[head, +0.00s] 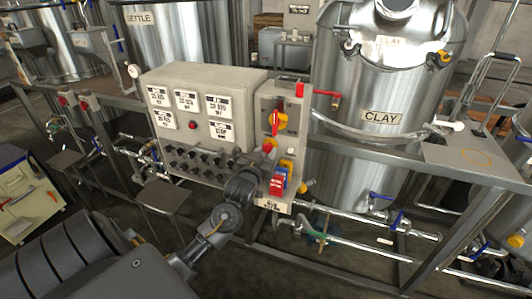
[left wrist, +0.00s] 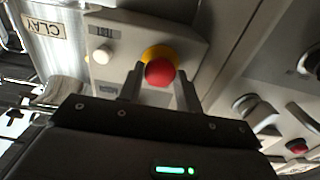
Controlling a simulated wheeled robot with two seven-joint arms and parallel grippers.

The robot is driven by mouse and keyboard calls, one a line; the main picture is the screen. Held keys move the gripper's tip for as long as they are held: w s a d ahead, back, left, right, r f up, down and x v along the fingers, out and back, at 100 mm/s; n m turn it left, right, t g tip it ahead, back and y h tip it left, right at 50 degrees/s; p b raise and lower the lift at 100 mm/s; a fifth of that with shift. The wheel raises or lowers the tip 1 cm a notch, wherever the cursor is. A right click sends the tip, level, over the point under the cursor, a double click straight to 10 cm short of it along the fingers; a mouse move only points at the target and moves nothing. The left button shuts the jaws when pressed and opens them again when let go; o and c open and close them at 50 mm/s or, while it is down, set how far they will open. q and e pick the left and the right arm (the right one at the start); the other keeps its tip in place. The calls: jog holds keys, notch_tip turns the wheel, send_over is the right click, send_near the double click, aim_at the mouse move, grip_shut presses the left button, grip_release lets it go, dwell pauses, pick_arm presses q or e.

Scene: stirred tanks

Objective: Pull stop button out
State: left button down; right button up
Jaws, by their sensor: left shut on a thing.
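The stop button, a red mushroom head (left wrist: 160,72) on a yellow collar (left wrist: 158,54), sits on a pale panel in the left wrist view. My left gripper (left wrist: 160,84) has one finger on each side of the red head and is shut on it. In the head view the left gripper (head: 264,155) is at the narrow right-hand panel (head: 262,103) of the control box. It mostly hides the button there. How far out the button stands cannot be told. My right gripper is in neither view.
A yellow switch with a red handle (head: 279,120) is just above the gripper. Red and blue blocks (head: 277,186) are just below. The control box (head: 204,88) with displays and knobs is left. The CLAY tank (head: 380,150) stands right. A white button (left wrist: 101,55) is beside the collar.

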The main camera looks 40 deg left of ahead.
pick_arm(q)
jog(key=shift+s+d+p, duration=0.2)
jog(key=shift+s+p, duration=0.25)
jog(key=shift+p, duration=0.05)
jog(key=shift+f, duration=0.15)
jog(key=c, duration=1.3)
grip_release()
jog(key=o, duration=0.4)
jog(key=shift+c, duration=0.2)
jog(key=shift+s+d, duration=0.1)
jog(key=shift+s, duration=0.2)
jog(key=b+v, duration=0.2)
jog(key=v, duration=0.8)
jog(key=shift+b, duration=0.4)
